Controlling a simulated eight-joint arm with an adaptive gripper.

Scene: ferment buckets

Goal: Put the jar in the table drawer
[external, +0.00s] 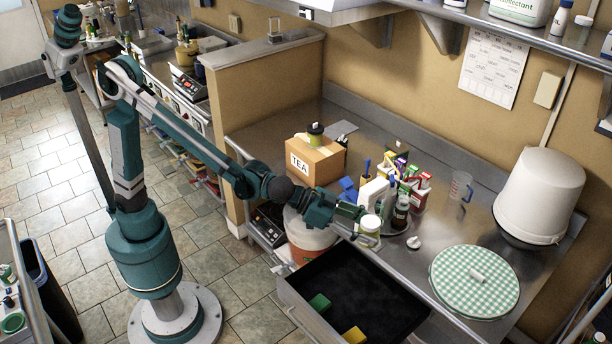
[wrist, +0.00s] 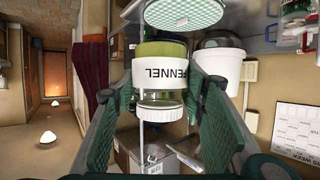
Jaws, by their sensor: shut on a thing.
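The jar has a "FENNEL" label and pale green contents in the wrist view (wrist: 160,73). In the external view, the jar (external: 370,223) is at the arm's end, above the counter's front edge. My gripper (external: 371,236) is shut on it, with one green finger pad on each side in the wrist view (wrist: 152,88). The table drawer (external: 368,282) is pulled open, below and in front of the jar. A green block-like item (external: 319,302) and a yellow one (external: 354,335) lie in its near part. Its far part looks bare.
A TEA box (external: 315,160) and an orange-and-white bucket (external: 308,238) stand left of the jar. Bottles (external: 401,212) and cartons (external: 418,190) crowd behind and right of it. A green checked round lid (external: 474,281) and an upturned white bucket (external: 540,192) are farther right.

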